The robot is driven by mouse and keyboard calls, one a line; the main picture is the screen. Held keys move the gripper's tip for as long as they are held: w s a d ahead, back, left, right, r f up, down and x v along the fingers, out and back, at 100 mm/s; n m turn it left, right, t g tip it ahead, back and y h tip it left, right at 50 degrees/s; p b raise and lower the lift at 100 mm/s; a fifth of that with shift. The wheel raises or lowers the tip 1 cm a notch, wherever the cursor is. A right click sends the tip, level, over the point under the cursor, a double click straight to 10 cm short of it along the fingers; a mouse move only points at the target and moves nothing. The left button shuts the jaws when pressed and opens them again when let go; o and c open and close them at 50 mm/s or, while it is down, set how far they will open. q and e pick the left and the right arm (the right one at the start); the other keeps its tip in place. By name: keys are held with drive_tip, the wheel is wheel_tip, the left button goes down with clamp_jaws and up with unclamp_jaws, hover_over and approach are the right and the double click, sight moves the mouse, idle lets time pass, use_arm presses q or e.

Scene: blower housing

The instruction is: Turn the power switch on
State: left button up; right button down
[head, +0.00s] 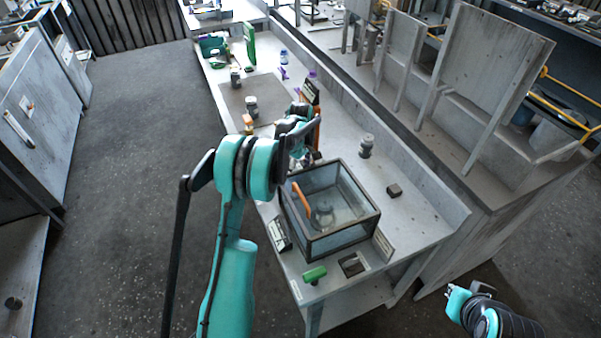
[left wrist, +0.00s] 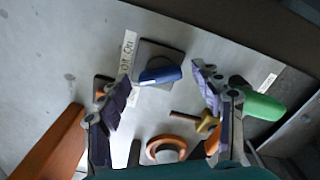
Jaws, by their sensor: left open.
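The power switch shows in the left wrist view as a blue lever (left wrist: 160,75) on a dark square plate (left wrist: 171,51). A white label (left wrist: 128,53) reading On and Off lies along the plate's left side. My left gripper (head: 301,135) is open, and its two fingers frame the lever left and right in the left wrist view. The lever appears between the fingertips; I cannot tell whether either touches it. In the head view I cannot make out the switch; my left arm may hide it. My right gripper (head: 458,298) is low at the right, apart from the bench.
A glass-sided box (head: 345,238) with a dark frame stands on the bench near the left gripper. An orange panel (left wrist: 48,150), a green part (left wrist: 264,106) and an orange ring (left wrist: 167,147) lie close around the fingers.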

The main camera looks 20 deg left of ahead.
use_arm(q)
drive_tip(key=c, duration=1.2)
drive_tip(key=shift+o, duration=0.2)
drive_tip(key=shift+m, duration=0.3)
drive_tip(key=m, duration=0.5)
drive_tip(key=shift+m+p, duration=0.3)
drive_tip(key=shift+p, duration=0.05)
drive_tip(key=m, duration=0.5)
drive_tip(key=shift+m, duration=0.3)
